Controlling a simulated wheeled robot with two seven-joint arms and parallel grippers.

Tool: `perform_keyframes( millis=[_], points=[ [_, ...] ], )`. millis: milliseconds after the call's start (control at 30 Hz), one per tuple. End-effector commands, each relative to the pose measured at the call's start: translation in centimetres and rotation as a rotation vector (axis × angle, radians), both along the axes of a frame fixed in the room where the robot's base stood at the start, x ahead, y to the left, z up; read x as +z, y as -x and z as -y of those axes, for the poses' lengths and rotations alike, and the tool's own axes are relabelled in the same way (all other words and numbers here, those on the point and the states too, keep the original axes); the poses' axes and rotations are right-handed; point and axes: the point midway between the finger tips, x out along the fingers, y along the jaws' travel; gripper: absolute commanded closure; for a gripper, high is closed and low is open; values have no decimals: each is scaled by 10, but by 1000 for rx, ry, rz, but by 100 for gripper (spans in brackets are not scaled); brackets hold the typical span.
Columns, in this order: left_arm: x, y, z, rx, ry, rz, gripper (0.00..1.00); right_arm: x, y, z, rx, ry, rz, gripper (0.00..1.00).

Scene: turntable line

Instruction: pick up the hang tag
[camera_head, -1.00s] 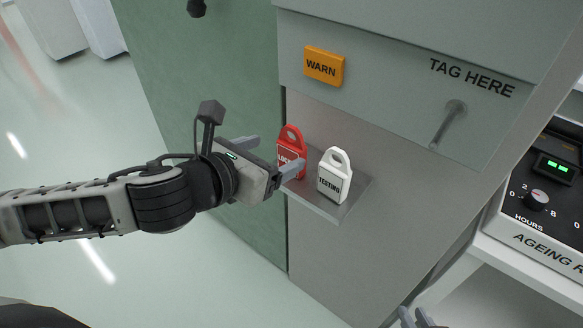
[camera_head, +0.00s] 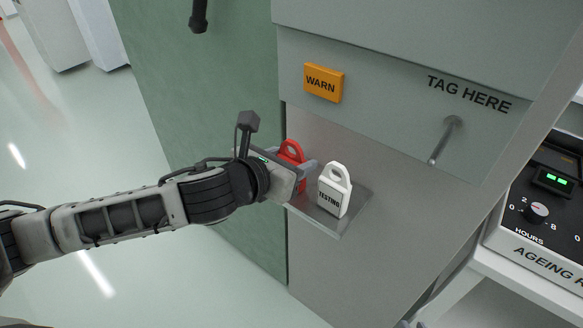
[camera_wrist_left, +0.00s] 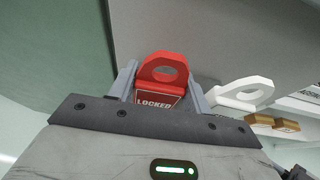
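The red hang tag marked LOCKED (camera_head: 291,153) stands on a small metal shelf (camera_head: 328,224). My left gripper (camera_head: 303,170) is at the red tag, with one finger on each side of it. In the left wrist view the red tag (camera_wrist_left: 161,80) stands between the open fingers (camera_wrist_left: 162,88), and I see no clear grip on it. Only a sliver of my right gripper (camera_head: 412,324) shows at the bottom edge.
A grey panel behind the shelf bears an orange WARN sign (camera_head: 323,82), the words TAG HERE, and a protruding peg (camera_head: 445,140). A dark control unit with a dial (camera_head: 537,211) stands on a white bench at right.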

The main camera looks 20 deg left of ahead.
Motion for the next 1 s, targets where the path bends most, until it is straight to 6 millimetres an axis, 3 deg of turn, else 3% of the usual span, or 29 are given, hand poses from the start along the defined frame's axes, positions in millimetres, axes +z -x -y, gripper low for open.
perform_keyframes(
  millis=[467,633,900,1000],
  points=[
    [8,0,0,1,-1,2,74,3,0,0,0,2,2,80],
    [37,-1,0,-1,0,7,74,9,0,1,1,10,1,80],
    [92,32,-39,2,-6,4,74,10,2,3,4,28,-11,80],
    [98,43,-54,4,-9,0,74,7,3,3,5,34,-19,80]
  ],
)
